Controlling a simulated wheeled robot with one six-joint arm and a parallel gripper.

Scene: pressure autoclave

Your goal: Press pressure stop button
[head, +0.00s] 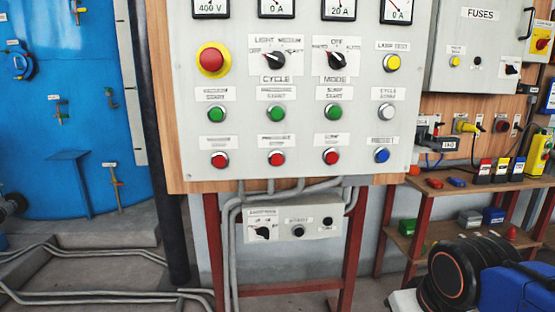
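The grey control panel (300,120) fills the upper middle of the head view on a wooden backing. Its bottom row has three red buttons and a blue one. The red button in the middle of the three (277,158) sits under a small white label that seems to read "pressure stop", though the print is blurred. It is round with a metal collar and nothing covers it. A green button (277,113) sits directly above it. My gripper is not in view, so its state and its distance from the button do not show.
Red buttons (219,159) and (330,157) flank it; a blue button (382,156) is farther right. A red emergency knob (211,59) is upper left. A small switch box (292,229) hangs below. A shelf (470,190) with fuses stands right, a blue tank (70,110) left.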

